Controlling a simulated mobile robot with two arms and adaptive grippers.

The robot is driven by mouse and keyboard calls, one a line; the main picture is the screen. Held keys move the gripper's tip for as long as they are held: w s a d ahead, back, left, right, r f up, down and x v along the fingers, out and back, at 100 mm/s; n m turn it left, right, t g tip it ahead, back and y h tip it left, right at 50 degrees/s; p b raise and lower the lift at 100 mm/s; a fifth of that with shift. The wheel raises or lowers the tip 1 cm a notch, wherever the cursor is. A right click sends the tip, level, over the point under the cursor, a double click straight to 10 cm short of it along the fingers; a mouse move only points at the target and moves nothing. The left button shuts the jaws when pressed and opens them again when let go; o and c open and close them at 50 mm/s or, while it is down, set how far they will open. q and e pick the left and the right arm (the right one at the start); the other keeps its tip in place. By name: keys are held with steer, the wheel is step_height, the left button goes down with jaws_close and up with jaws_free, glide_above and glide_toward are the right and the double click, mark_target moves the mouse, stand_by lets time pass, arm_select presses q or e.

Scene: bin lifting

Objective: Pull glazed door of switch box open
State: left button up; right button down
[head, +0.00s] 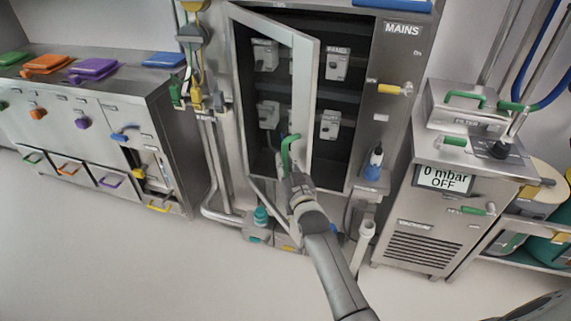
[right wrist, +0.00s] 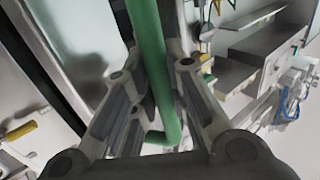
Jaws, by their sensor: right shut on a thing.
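The glazed door (head: 302,95) of the switch box stands partly open in the head view, swung out from its left side. Through the opening and the glass, several grey switches (head: 337,64) show inside the switch box (head: 392,90). The green door handle (head: 287,151) is on the door's lower free edge. My right gripper (head: 293,176) is at this handle. In the right wrist view the green bar of the handle (right wrist: 150,50) runs between the two fingers of the gripper (right wrist: 155,95), which is shut on it. My left gripper is not in view.
A steel cabinet with coloured handles (head: 120,90) stands at the left. A vacuum unit (head: 430,190) reading "0 mbar OFF" stands at the right. Pipes and a teal-capped item (head: 261,215) sit below the switch box. The floor (head: 140,270) in front is clear.

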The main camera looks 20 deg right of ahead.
steer(key=c, duration=1.4)
jaws_free()
steer(key=shift+s+a, duration=0.2)
steer(key=shift+s, duration=2.8)
steer(key=shift+s+a, duration=0.2)
steer(key=shift+s, duration=2.8)
steer(key=shift+c, duration=0.5)
